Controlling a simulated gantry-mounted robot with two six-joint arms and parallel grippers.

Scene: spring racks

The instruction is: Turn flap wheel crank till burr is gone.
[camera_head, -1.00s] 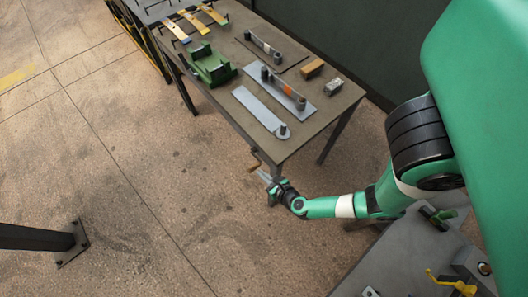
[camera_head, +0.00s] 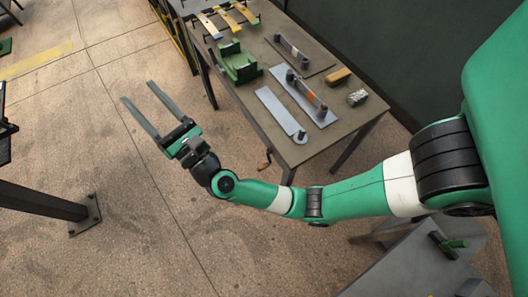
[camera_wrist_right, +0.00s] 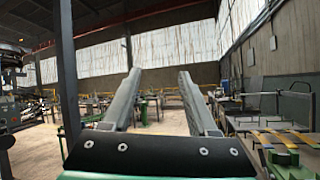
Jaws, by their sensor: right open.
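A small crank with a wooden-brown handle (camera_head: 265,164) sticks out at the near edge of the workbench (camera_head: 345,118) in the head view. I cannot make out the flap wheel or a burr. My right gripper (camera_head: 137,91) is open and empty, over the floor left of the bench and well apart from the crank. Its two long fingers point to the upper left. In the right wrist view its fingers (camera_wrist_right: 160,72) are spread with nothing between them. My left gripper is not in view.
The bench carries a green fixture (camera_head: 238,68), a flat grey plate (camera_head: 278,112), a plate with posts and an orange-marked bar (camera_head: 303,98), a wooden block (camera_head: 338,76) and a speckled grey block (camera_head: 357,98). A dark post foot (camera_head: 85,215) stands lower left. Open floor lies between.

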